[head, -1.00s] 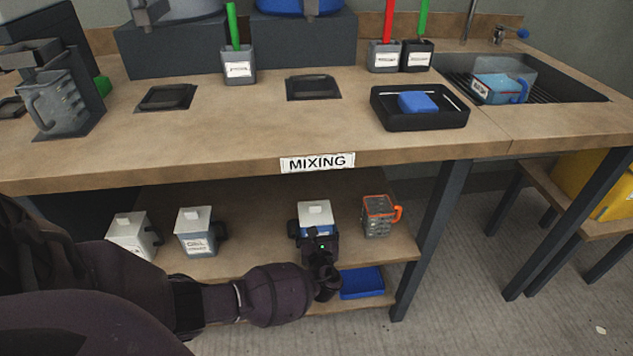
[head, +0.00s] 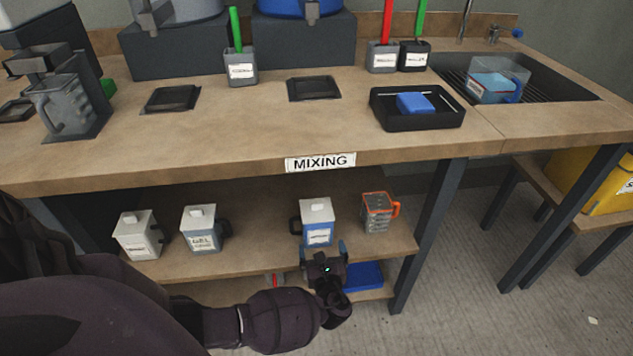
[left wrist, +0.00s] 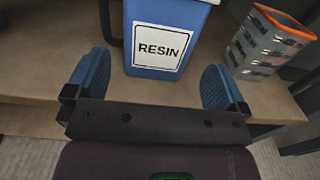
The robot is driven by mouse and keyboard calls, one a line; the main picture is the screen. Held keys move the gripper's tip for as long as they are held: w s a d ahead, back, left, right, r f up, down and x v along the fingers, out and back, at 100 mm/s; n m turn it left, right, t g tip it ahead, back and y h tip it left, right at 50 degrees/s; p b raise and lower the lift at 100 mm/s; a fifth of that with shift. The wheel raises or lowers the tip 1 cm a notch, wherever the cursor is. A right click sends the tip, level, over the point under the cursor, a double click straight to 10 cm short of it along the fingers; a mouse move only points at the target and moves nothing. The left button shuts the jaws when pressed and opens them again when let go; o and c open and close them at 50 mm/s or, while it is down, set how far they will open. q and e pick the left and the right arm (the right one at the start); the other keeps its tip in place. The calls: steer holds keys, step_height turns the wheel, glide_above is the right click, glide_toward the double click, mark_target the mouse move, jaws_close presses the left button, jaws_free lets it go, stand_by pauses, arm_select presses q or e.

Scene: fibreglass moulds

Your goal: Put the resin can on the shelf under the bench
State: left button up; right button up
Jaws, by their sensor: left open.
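The resin can (head: 318,233) is blue with a white top and a dark handle on its left. It stands upright on the shelf (head: 262,256) under the bench (head: 220,137). In the left wrist view its RESIN label (left wrist: 161,48) faces me. My left gripper (head: 323,250) is open in front of the can, its blue fingertips apart and clear of the can. In the left wrist view the can stands beyond and between the fingers (left wrist: 157,88). My right gripper is not in view.
Right of the can stands a clear jug with an orange rim (head: 377,212). To the left stand a gel can (head: 202,232) and a white can (head: 137,236). A blue item (head: 363,276) lies on a lower level. The bench edge overhangs the shelf.

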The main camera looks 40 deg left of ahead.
arm_select(q)
steer(key=shift+v, duration=1.9)
